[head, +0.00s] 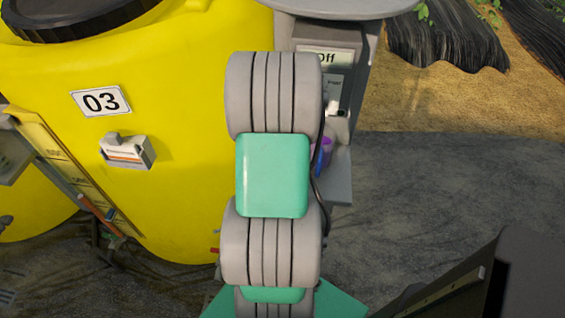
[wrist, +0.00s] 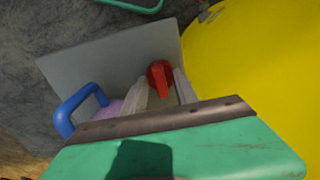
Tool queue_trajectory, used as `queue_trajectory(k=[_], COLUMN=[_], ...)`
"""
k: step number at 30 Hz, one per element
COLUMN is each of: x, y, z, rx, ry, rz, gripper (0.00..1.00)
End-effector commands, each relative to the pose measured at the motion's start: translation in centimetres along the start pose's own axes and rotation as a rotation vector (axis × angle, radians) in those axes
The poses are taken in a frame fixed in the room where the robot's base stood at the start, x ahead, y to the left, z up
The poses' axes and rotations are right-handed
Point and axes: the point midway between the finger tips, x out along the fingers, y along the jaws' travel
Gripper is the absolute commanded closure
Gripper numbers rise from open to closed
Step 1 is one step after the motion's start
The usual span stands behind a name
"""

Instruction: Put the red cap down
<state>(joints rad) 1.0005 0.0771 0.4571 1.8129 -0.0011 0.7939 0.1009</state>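In the wrist view the red cap (wrist: 160,75) sits between the two pale fingers of my gripper (wrist: 161,86), which flank it closely on both sides. My gripper appears shut on it. The cap is in front of a flat grey plate (wrist: 110,66); I cannot tell whether it touches the plate. In the head view my arm hides the cap and most of my gripper.
A blue handle (wrist: 72,108) and a purple object (wrist: 106,109) are left of the fingers. A yellow tank (head: 170,70) marked 03 stands close on the other side. A grey box (head: 348,62) reading "Off" is behind my arm. Open ground (head: 430,190) lies right.

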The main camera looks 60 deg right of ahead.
Motion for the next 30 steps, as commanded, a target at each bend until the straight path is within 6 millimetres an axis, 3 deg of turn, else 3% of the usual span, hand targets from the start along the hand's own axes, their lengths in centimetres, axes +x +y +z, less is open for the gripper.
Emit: queue_trajectory(k=[12,17,20,23,25,27,30], x=[-7.0,-7.9,-8.3,-9.7,-10.9,-12.0,-13.0], y=[0.0,-0.1,-1.7,-5.9,-10.2,-14.1,-18.1], z=[-0.1,0.0,0.7,3.0,6.4,10.8,17.8], rx=[0.0,-0.003,-0.047,-0.174,-0.323,-0.489,-0.732], ry=[0.003,0.002,0.01,0.034,0.06,0.087,0.128], rz=[0.0,0.0,-0.002,-0.007,-0.016,-0.03,-0.058], gripper=[0.65,0.65,0.65,0.65,0.65,0.65,0.65])
